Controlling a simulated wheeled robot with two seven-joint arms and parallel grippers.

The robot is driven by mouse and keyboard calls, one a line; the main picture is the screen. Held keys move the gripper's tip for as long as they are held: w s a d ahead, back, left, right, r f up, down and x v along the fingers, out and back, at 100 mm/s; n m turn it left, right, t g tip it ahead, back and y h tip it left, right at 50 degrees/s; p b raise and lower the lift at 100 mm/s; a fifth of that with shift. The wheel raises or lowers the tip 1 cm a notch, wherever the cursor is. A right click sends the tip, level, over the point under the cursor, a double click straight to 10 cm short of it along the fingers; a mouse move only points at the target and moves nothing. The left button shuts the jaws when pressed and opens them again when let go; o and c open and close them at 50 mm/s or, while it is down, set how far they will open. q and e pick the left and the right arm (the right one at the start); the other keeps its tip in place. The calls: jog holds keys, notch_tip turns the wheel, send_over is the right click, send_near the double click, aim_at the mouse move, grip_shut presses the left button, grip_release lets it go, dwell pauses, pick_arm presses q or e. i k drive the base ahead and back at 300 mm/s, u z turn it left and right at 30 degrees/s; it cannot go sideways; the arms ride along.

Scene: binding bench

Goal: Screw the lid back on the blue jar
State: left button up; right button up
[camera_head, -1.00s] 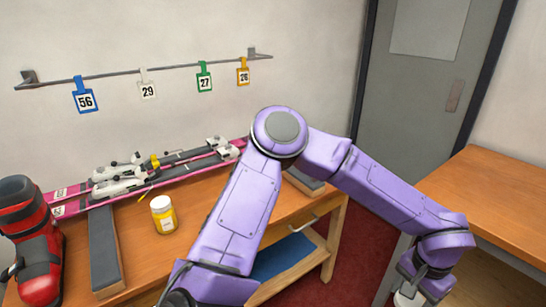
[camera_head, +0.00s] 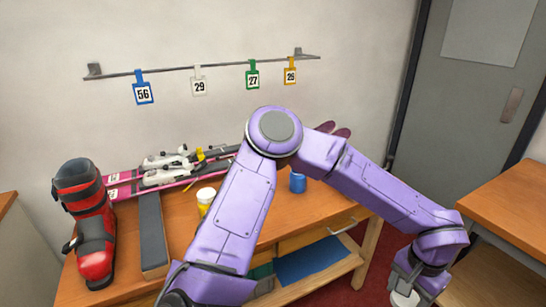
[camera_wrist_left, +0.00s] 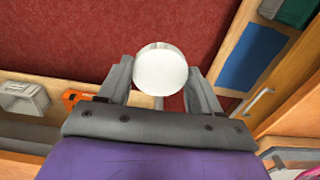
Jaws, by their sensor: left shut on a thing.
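The blue jar (camera_head: 297,183) stands upright on the bench, just right of my purple arm's elbow. It is small, and its top edge is hard to make out. My left gripper (camera_head: 405,296) is low at the right, beyond the bench's right end and well away from the jar. It is shut on a round white lid, which shows in the left wrist view (camera_wrist_left: 160,69) between the two fingers over the red floor. My right gripper is in neither view.
A yellow jar with a white lid (camera_head: 206,196) is partly behind my arm. A red ski boot (camera_head: 88,222), a dark padded bar (camera_head: 152,232) and pink skis (camera_head: 125,186) occupy the left of the bench (camera_head: 185,222). Another wooden table (camera_head: 510,205) stands at right.

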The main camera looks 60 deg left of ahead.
aim_at(298, 182)
jog(key=u, duration=1.8)
jog(key=i, duration=0.5)
